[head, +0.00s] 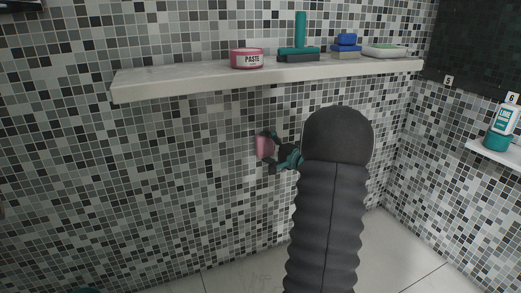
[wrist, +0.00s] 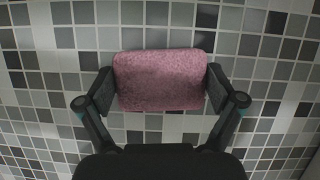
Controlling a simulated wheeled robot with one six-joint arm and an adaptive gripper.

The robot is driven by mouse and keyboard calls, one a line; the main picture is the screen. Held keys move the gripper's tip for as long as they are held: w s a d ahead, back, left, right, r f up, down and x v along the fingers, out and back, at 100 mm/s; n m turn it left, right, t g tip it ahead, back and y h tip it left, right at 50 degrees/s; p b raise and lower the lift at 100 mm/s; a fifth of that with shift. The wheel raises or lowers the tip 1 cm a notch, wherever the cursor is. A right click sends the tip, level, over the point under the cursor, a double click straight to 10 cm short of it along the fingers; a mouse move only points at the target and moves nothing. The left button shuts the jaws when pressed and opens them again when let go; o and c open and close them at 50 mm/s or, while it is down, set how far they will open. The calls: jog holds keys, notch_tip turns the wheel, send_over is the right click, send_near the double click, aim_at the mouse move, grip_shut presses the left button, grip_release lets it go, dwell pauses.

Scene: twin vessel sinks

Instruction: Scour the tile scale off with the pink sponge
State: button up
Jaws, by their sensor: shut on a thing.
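The pink sponge (wrist: 160,80) is held between the two fingers of my gripper (wrist: 160,90), which is shut on its left and right ends in the wrist view. In the head view the sponge (head: 264,147) is in front of the mosaic tile wall (head: 180,150), below the shelf, with my gripper (head: 270,149) around it. I cannot tell whether the sponge touches the tiles. A hazy, paler patch of tile scale (head: 232,125) seems to show on the wall near the sponge, but its edges are unclear. The tiles behind the sponge are hidden.
A pale shelf (head: 200,79) runs above my gripper. It bears a pink paste tub (head: 247,59), a teal-handled tool (head: 299,45), blue and grey sponges (head: 346,47) and a pale dish (head: 385,50). A labelled bottle (head: 503,124) stands on a small right-hand shelf.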

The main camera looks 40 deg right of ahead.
aim_at(266, 112)
jog(key=shift+s+d+r, duration=0.1)
jog(key=shift+s+d, duration=0.1)
jog(key=shift+d, duration=0.65)
jog(key=shift+s+d+r, duration=0.1)
jog(key=shift+s+d, duration=0.1)
jog(key=shift+d, duration=0.65)
jog(key=shift+w+a+r, duration=0.15)
jog(key=shift+r, duration=1.9)
jog(key=shift+a+r+p, duration=0.15)
jog(key=shift+r+p, duration=0.05)
jog(key=shift+r, duration=1.5)
jog(key=shift+a+r+p, duration=0.15)
jog(key=shift+r+p, duration=0.05)
jog(key=shift+r, duration=1.5)
jog(key=shift+d+f+b, duration=0.1)
jog(key=shift+f+b, duration=0.4)
jog(key=shift+f, duration=0.55)
jog(key=shift+d+f, duration=0.2)
jog(key=shift+f, duration=2.05)
jog(key=shift+d+f, duration=0.15)
jog(key=shift+f, duration=2.05)
jog(key=shift+a+r+p, duration=0.15)
jog(key=shift+r, duration=1.7)
jog(key=shift+a+r+p, duration=0.15)
jog(key=shift+r, duration=1.65)
jog(key=shift+a+r+p, duration=0.15)
jog(key=shift+r, duration=1.7)
